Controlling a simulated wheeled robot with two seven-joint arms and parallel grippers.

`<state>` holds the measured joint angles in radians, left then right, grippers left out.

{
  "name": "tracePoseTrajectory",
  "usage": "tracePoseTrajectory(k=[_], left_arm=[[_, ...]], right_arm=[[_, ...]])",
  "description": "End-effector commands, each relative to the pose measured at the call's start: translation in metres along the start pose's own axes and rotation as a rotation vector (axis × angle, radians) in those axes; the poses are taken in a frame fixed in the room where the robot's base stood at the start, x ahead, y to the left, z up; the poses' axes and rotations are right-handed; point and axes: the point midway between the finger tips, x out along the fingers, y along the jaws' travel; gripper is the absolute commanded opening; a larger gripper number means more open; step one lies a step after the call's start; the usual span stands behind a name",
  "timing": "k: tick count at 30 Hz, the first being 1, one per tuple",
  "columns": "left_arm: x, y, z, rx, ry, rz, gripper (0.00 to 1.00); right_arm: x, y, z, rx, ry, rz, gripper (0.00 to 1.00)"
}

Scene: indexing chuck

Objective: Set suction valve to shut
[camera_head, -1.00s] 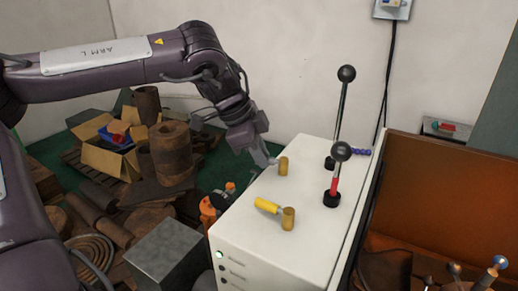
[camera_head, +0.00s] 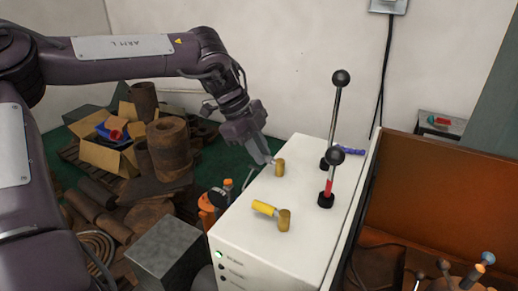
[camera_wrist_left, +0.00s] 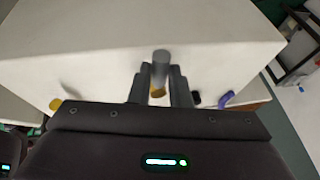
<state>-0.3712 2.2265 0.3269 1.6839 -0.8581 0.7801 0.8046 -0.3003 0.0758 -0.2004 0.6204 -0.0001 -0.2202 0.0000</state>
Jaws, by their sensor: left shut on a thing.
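A white cabinet (camera_head: 300,190) carries two brass valve bodies on its top. The far brass valve (camera_head: 279,168) has a grey handle (camera_wrist_left: 161,58). The near brass valve (camera_head: 284,220) has a yellow handle (camera_head: 264,208) pointing left. I cannot read which is the suction valve. My left gripper (camera_head: 268,159) reaches down to the far valve from the left and is shut on its grey handle. In the left wrist view the handle's end shows between the fingers (camera_wrist_left: 160,80), and part of the brass shows below it. The fingers hide much of the handle. My right gripper is not in view.
Two upright levers with black balls, a far one (camera_head: 335,110) and a near one (camera_head: 331,178), stand to the right of the valves. A brown bin (camera_head: 440,200) adjoins the cabinet's right side. Scrap and rusty cylinders (camera_head: 168,150) lie on the left floor.

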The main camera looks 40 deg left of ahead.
Motion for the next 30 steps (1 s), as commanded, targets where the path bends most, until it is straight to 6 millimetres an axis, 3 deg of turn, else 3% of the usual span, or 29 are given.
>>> tracePoseTrajectory(k=[8, 9, 13, 23, 30], left_arm=[[0.0, -0.001, -0.001, 0.004, 0.002, -0.002, 0.0], [0.0, -0.001, -0.001, 0.004, 0.002, -0.002, 0.22], [0.0, 0.0, -0.001, 0.003, 0.001, -0.001, 0.39], [-0.003, -0.001, 0.0, 0.002, 0.0, -0.002, 0.39], [-0.038, -0.001, 0.001, 0.002, -0.003, -0.006, 0.39]], right_arm=[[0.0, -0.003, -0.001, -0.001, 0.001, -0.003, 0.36], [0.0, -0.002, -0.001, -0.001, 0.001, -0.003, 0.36], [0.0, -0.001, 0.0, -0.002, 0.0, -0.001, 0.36], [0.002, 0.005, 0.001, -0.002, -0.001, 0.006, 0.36], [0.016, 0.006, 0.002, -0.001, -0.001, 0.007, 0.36]])
